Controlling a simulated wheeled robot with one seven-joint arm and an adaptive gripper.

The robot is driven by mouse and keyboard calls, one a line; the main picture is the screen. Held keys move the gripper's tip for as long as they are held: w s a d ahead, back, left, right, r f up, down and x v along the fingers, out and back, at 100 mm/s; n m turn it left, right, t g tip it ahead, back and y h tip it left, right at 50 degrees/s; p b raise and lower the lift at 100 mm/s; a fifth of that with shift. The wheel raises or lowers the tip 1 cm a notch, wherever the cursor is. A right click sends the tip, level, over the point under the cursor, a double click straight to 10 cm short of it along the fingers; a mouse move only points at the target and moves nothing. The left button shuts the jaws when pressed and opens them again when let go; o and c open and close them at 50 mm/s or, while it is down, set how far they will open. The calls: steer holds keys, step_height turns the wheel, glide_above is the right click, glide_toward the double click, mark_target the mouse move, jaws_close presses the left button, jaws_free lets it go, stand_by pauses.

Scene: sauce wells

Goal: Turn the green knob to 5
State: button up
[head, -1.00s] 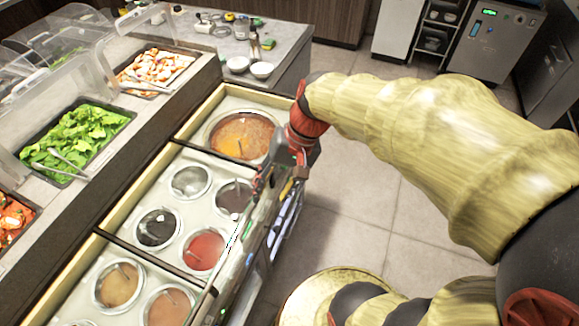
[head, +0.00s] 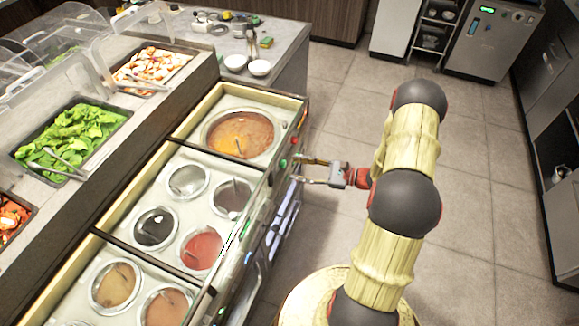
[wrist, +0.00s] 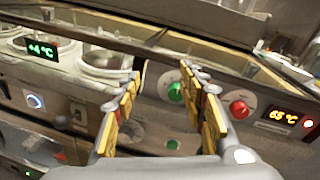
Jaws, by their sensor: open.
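The green knob (wrist: 176,91) sits on a pale round dial on the counter's front panel. In the wrist view it shows just beyond my fingers, close to the right fingertip. It also shows as a small green spot in the head view (head: 283,163). The dial's markings are too small to read. My gripper (head: 297,169) is open and empty, pointing left at the panel. In the wrist view my gripper (wrist: 161,72) has its two yellow-padded fingers apart. I cannot tell whether a fingertip touches the dial.
A red knob (wrist: 239,109) and a 65 °C display (wrist: 285,117) are right of the green knob. A +4 °C display (wrist: 42,51) is at the left. A green button (wrist: 173,144) sits below. Sauce wells (head: 203,249) fill the counter top. Floor (head: 340,130) is clear.

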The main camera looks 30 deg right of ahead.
mark_target(285, 165)
steer(key=d+f+m+t+h, duration=0.2)
steer(key=d+f+m+t, duration=0.1)
steer(key=d+f, duration=0.15)
steer(key=x, duration=0.5)
steer(key=b+x, duration=0.1)
steer(key=x, duration=0.1)
steer(key=shift+a+f, duration=0.15)
steer(key=shift+a, duration=0.45)
steer(key=shift+s, duration=0.1)
steer(key=shift+c, duration=1.3)
steer(key=c, duration=0.8)
jaws_close()
